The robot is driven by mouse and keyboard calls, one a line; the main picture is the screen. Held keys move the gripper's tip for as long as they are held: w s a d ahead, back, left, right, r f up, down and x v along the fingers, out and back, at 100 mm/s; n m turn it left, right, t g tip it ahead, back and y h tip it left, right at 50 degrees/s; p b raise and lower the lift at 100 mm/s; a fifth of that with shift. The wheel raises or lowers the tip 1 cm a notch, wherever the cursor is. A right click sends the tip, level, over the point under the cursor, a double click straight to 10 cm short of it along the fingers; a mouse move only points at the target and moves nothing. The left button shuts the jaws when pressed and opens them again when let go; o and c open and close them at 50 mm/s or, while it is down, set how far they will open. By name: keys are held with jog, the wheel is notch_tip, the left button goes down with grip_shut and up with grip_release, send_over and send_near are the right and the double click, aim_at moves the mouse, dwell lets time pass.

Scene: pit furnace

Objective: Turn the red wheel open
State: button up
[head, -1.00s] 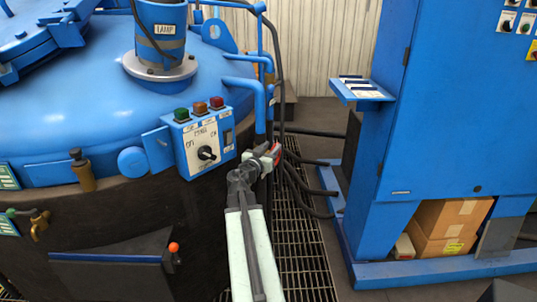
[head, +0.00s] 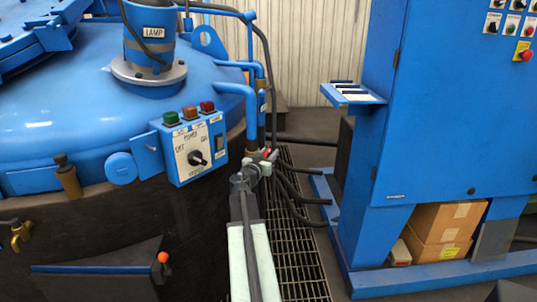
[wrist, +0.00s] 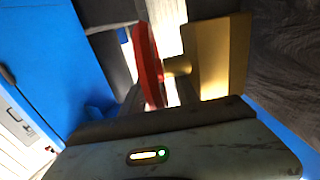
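The red wheel (wrist: 147,65) appears nearly edge-on in the wrist view, just beyond my gripper's grey palm. A brass valve body (wrist: 222,55) sits right of it, joined by a short stem. In the head view only a small red part of the wheel (head: 267,153) shows, mostly hidden by my gripper (head: 262,160). My gripper is at the wheel, beside the blue pipes on the furnace's right side. The fingers are too dark and hidden to tell whether they are open, shut or touching the rim.
A blue control box (head: 190,147) with a black knob is close left of my arm. Blue pipes (head: 251,105) and dark hoses (head: 292,190) run close behind my gripper. A blue cabinet (head: 440,120) with a small shelf (head: 352,94) stands right. Floor grating (head: 298,255) lies between.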

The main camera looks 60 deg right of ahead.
jog(key=shift+d, duration=0.35)
grip_shut()
jog(key=shift+f+b, duration=0.1)
jog(key=shift+b, duration=0.3)
